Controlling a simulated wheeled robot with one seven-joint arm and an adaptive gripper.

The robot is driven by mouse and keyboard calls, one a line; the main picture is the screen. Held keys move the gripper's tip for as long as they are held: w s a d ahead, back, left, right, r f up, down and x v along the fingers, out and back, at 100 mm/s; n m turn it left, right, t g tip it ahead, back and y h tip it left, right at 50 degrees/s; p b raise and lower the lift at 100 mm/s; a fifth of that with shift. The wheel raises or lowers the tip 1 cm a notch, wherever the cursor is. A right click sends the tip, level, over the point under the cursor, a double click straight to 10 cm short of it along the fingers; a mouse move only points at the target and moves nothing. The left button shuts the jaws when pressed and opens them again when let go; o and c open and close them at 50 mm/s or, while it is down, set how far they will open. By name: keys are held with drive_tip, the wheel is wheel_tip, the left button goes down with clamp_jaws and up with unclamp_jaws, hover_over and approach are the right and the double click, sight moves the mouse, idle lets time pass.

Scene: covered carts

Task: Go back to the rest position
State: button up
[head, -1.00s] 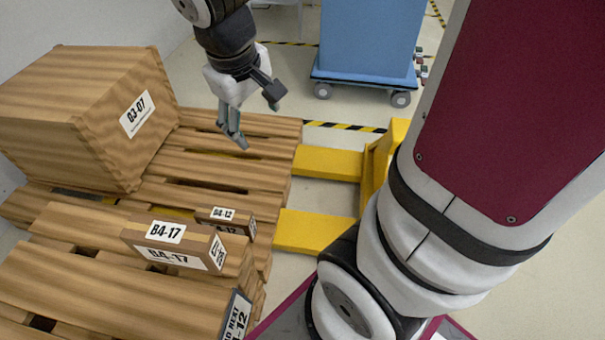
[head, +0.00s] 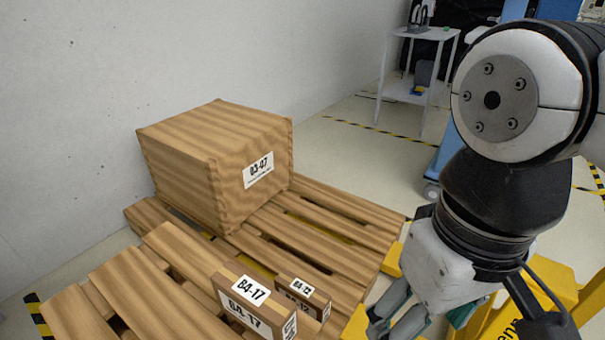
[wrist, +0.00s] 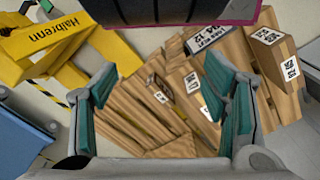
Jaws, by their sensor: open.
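My gripper (head: 398,318) is at the lower right of the head view, close to the camera, with its fingers pointing down. In the wrist view my gripper (wrist: 160,95) has its teal-lined fingers spread apart, with nothing between them. It is open and empty. The lower ends of its fingers are partly cut off by the bottom edge of the head view. My arm covers much of the right side of that view.
A wooden pallet (head: 335,205) carries a large box labelled 03-07 (head: 190,165). Nearer are small boxes labelled B4-17 (head: 222,283) and B4-12 (head: 325,308). A yellow pallet jack (head: 545,285) stands right. A white table (head: 430,35) and a blue cart (head: 445,160) stand behind.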

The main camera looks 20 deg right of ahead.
idle(0.6)
wheel_tip(320, 180, up, 36)
drive_tip(key=t+p, duration=0.4)
drive_tip(key=p, duration=3)
drive_tip(key=shift+d, duration=0.15)
